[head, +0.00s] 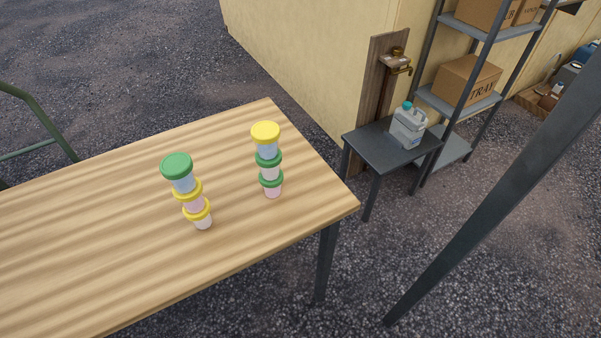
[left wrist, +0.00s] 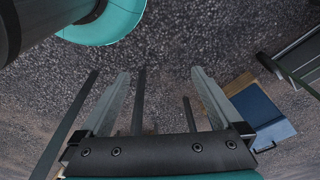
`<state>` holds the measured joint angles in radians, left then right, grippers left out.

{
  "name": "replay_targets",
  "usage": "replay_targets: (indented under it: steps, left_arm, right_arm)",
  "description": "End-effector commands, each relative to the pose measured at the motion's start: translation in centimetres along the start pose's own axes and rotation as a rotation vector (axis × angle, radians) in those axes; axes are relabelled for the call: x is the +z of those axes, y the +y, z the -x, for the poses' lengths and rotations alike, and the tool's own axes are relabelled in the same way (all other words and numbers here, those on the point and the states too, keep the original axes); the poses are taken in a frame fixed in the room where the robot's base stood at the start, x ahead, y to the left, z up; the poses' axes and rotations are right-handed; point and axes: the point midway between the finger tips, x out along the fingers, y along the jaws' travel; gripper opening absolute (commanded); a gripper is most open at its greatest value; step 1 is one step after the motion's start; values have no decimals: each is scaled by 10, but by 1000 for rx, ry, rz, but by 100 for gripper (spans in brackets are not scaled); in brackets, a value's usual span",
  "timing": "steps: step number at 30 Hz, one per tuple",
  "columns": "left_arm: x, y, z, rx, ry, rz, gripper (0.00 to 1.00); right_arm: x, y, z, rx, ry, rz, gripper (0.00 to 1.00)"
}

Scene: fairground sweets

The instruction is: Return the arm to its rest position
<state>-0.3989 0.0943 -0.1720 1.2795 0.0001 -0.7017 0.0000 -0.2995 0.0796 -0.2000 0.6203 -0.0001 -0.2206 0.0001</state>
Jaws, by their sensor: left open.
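My left gripper (left wrist: 158,105) shows in the left wrist view with its two fingers apart and nothing between them. Gravel ground lies beyond the fingers. Neither of my grippers shows in the head view. On the wooden table (head: 90,240) in the head view stand two stacks of lidded tubs. The left stack (head: 188,190) has a green lid on top and yellow lids below. The right stack (head: 267,160) has a yellow lid on top and green lids below.
A small dark table (head: 364,144) with a white jug (head: 408,126) stands beside a yellow wall. A shelf with a cardboard box (head: 466,80) is behind it. In the left wrist view, a blue flat object (left wrist: 258,115) lies at right. The table around the stacks is clear.

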Motion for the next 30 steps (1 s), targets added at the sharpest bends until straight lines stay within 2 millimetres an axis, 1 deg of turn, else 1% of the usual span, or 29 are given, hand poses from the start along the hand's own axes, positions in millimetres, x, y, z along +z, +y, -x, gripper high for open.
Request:
replay_targets:
  steps: [1, 3, 5, 6, 10, 12, 15, 30]
  left_arm:
    - [17, 1, -24, 1, -15, -2, 100]
    - [38, 2, -46, 2, -28, -5, 100]
    - [56, 3, -64, 3, -38, -7, 100]
    - [68, 3, -74, 4, -43, -9, 100]
    - [104, 4, -100, 5, -61, -13, 100]
    - [119, 4, -108, 5, -68, -16, 100]
    - [133, 4, -116, 6, -74, -18, 100]
    - [135, 4, -116, 6, -75, -18, 100]
  right_arm:
    - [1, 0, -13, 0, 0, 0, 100]
    - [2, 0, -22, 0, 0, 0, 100]
    - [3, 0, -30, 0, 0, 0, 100]
    - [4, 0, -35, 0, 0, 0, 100]
    - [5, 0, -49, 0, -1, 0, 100]
    - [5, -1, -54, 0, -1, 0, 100]
    - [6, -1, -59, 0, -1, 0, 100]
    - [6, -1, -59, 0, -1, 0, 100]
